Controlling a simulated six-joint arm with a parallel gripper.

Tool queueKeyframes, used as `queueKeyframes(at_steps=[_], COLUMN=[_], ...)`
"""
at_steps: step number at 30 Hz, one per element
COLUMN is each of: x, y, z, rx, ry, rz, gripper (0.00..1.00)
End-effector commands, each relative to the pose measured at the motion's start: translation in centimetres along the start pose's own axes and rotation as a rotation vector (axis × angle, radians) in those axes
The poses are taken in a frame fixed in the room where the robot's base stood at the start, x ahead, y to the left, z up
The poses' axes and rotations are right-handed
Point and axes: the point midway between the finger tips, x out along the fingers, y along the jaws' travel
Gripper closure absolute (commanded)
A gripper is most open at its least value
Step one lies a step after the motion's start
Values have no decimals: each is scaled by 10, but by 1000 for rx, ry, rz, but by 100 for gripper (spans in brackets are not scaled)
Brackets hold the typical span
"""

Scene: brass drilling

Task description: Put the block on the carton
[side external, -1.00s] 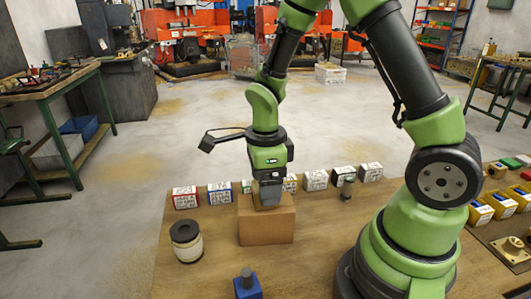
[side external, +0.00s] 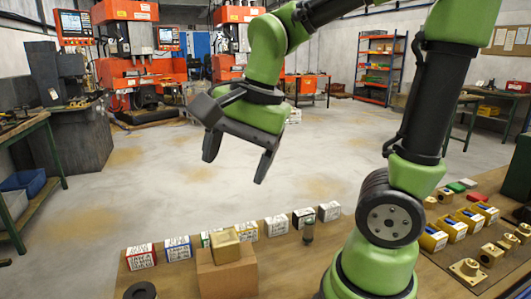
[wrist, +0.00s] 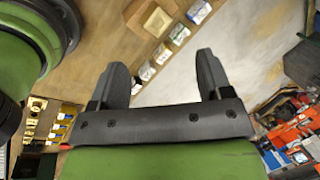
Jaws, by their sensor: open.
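The brass-coloured block (side external: 225,245) rests on top of the brown carton (side external: 228,278), which stands on the wooden bench. The block lies flat, within the carton's top. My gripper (side external: 234,170) is raised above and behind the block in the side view, tilted, with its two dark fingers spread and nothing between them. The open fingers also show in the wrist view (wrist: 161,62). The gripper is clear of both block and carton.
A row of small labelled boxes (side external: 178,248) runs along the bench's far edge, with a small dark cylinder (side external: 308,232) beside it. A round dark-topped container (side external: 140,291) is left of the carton. Yellow bins (side external: 452,229) and brass parts lie right.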

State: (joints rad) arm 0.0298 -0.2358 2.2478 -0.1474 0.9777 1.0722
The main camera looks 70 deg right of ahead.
Motion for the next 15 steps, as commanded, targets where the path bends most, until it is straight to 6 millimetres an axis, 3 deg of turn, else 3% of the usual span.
queueKeyframes(at_steps=[3,6,10,15], x=[-23,-34,-41,-43], y=[18,32,43,48], z=[13,21,27,30], rx=[-399,-682,-930,-1055], ry=[12,50,104,137], rz=[-142,-232,-305,-336], gripper=[28,28,28,28])
